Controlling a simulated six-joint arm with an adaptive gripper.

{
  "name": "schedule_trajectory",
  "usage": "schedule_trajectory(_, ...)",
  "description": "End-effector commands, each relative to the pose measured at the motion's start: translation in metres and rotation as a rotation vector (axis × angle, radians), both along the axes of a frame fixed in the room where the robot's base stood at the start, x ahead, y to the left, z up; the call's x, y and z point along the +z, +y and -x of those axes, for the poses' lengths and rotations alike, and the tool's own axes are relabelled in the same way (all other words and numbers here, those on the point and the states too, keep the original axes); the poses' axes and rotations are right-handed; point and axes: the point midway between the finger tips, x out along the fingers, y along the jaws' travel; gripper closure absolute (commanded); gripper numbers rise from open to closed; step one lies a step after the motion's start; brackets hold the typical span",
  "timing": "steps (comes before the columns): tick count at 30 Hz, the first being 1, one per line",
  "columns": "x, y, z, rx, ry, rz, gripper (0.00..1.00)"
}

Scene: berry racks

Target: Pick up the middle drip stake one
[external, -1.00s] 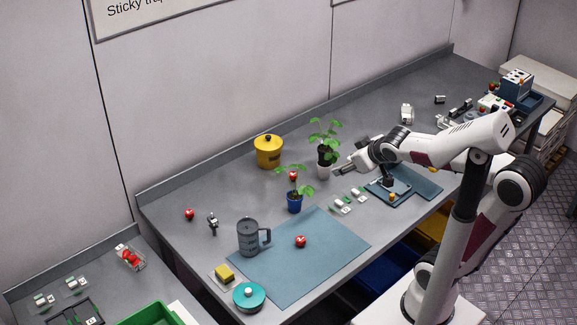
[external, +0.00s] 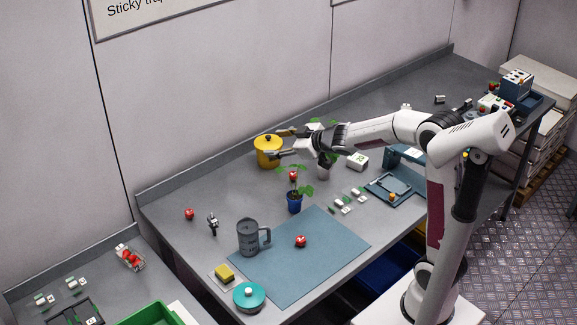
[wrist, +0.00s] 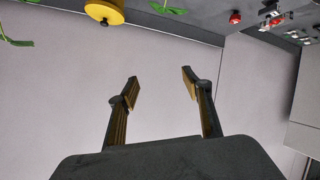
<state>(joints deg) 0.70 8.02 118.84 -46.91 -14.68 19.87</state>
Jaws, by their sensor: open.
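Several small white and green pieces (external: 347,201) lie in a cluster on the table, right of the blue pot; they may be the drip stakes, but they are too small to tell, and I cannot single out a middle one. My gripper (external: 280,143) is open and empty, raised beside the yellow lidded pot, well behind and left of that cluster. In the wrist view my open fingers (wrist: 160,88) face the pale wall with nothing between them. The yellow pot (wrist: 104,10) shows at the top edge there. No stake is recognisable in the wrist view.
A plant in a blue pot (external: 294,203) stands in front of my gripper; another plant is partly hidden by my wrist. A white box (external: 358,161) and a blue tray (external: 404,193) are to the right.

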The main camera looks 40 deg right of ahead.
Motion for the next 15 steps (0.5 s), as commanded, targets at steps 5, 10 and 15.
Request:
schedule_trajectory(5, -0.022, 0.028, -0.024, 0.112, -0.018, -0.022, 0.51)
schedule_trajectory(10, -0.044, 0.055, -0.04, 0.224, -0.028, -0.053, 0.51)
schedule_trajectory(15, -0.069, 0.084, -0.048, 0.341, -0.027, -0.095, 0.51)
